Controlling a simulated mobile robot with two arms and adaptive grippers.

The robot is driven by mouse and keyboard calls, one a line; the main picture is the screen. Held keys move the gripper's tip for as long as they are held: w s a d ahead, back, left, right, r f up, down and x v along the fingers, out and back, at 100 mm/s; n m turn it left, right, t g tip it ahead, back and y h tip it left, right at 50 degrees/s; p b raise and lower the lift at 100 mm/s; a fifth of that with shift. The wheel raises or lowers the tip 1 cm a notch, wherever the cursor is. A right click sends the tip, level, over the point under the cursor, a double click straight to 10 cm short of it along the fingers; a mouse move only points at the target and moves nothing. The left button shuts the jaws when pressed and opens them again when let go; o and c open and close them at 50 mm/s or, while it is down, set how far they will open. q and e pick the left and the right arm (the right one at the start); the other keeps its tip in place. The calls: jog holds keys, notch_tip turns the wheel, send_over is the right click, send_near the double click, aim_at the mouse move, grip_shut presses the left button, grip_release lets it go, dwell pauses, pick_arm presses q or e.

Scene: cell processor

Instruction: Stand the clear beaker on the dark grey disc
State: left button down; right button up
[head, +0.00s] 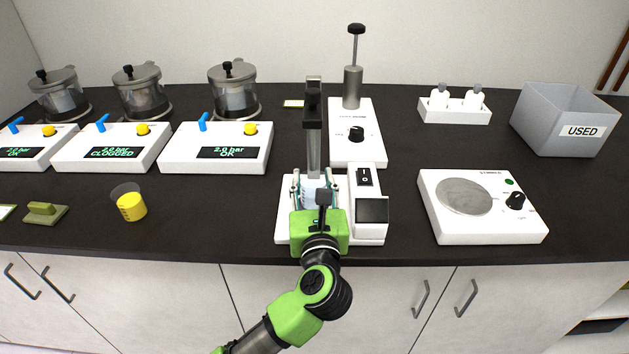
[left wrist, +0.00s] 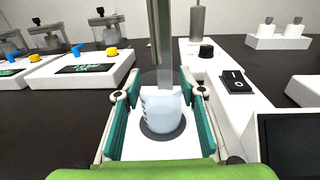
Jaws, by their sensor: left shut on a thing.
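The clear beaker (left wrist: 162,108), with pale contents and marks on its side, is upright between the fingers of my left gripper (left wrist: 160,120). The gripper is shut on it. The dark grey disc (left wrist: 148,136) lies on the white base of a device and shows as a dark rim directly under the beaker. I cannot tell whether the beaker's bottom touches it. A grey vertical shaft (left wrist: 162,45) stands above and behind the beaker. In the head view my left gripper (head: 313,193) hides most of the beaker and the disc. My right gripper is not in view.
The device's switch (head: 364,177) and dark screen (head: 372,210) are close right of my gripper. A yellow-filled beaker (head: 131,206) stands at left. A round-plate device (head: 484,207) and a grey USED bin (head: 565,120) are at right. The bench between the yellow beaker and the device is clear.

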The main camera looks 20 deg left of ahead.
pick_arm(q)
jog(key=shift+w+a+f, duration=0.1)
jog(key=shift+w, duration=0.05)
jog(key=c, duration=1.6)
grip_release()
jog(key=shift+f, duration=0.1)
jog(key=shift+o, duration=1.4)
jog(key=shift+r, duration=0.25)
jog(key=shift+s+d+f, duration=0.15)
jog(key=shift+s+d, duration=0.05)
jog(key=shift+s, duration=0.2)
jog(key=v, duration=1)
jog(key=shift+s+d+b, duration=0.1)
jog(key=shift+s+b, duration=0.2)
jog(key=shift+s+d, duration=0.1)
jog(key=shift+s, duration=0.25)
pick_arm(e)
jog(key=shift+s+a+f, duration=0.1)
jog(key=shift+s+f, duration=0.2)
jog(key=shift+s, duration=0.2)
